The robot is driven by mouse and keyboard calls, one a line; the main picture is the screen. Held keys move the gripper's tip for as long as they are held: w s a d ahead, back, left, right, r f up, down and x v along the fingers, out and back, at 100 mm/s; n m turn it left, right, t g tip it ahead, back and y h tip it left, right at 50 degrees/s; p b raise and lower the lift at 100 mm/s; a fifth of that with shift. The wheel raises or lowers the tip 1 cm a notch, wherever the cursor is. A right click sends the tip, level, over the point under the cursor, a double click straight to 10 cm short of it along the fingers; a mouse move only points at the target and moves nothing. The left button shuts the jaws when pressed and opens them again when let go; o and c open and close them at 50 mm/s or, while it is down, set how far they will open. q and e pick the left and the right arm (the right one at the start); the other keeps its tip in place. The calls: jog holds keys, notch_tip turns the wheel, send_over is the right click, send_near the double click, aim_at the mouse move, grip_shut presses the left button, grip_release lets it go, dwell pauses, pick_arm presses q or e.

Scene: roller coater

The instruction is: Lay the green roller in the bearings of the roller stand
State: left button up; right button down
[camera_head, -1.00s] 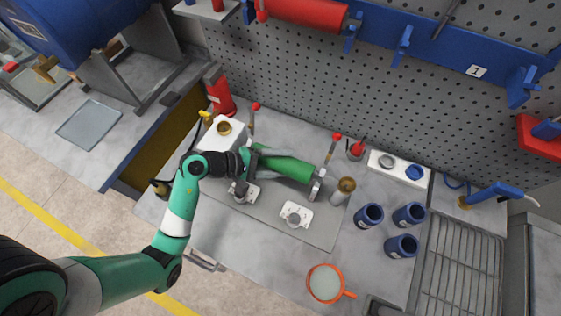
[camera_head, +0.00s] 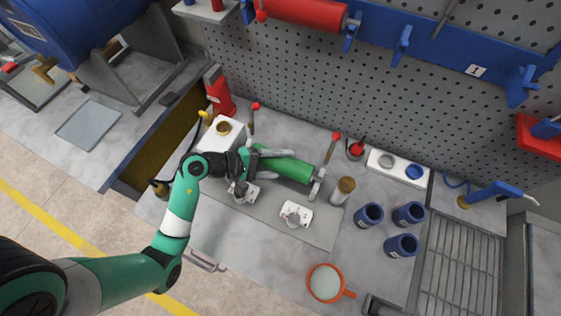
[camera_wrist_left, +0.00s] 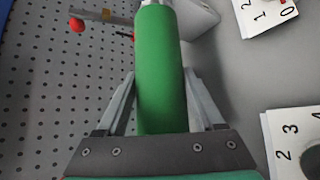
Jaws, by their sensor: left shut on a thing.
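The green roller (camera_head: 292,168) lies lengthwise over the roller stand (camera_head: 318,232), a grey plate with upright ends and red-knobbed levers. Its right end is close to the stand's right bearing upright (camera_head: 317,184); I cannot tell whether the shaft is seated. My left gripper (camera_head: 276,167) is shut on the roller near its left end, one finger along each side. In the left wrist view the roller (camera_wrist_left: 160,70) runs away from between the fingers (camera_wrist_left: 162,100), its far shaft near a grey bearing part (camera_wrist_left: 195,14). The left bearing is hidden by my gripper. My right gripper is out of view.
Two white dial blocks, one (camera_head: 296,214) at the stand's front, sit close to my arm. A brass-topped cylinder (camera_head: 343,190) stands right of the stand. Several blue cups (camera_head: 369,214) and an orange-rimmed strainer (camera_head: 325,283) are farther right and front. A pegboard (camera_head: 300,90) rises behind.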

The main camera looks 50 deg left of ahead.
pick_arm(q)
jog(key=shift+f+b, duration=0.3)
jog(key=shift+f, duration=0.1)
jog(key=o, duration=1.3)
jog(key=shift+c, duration=0.2)
jog(key=shift+s+a+r, duration=0.15)
jog(key=shift+s+a, duration=0.05)
jog(key=shift+s, duration=0.1)
jog(key=p+v, duration=0.1)
jog(key=v, duration=1)
jog(key=shift+w, duration=0.1)
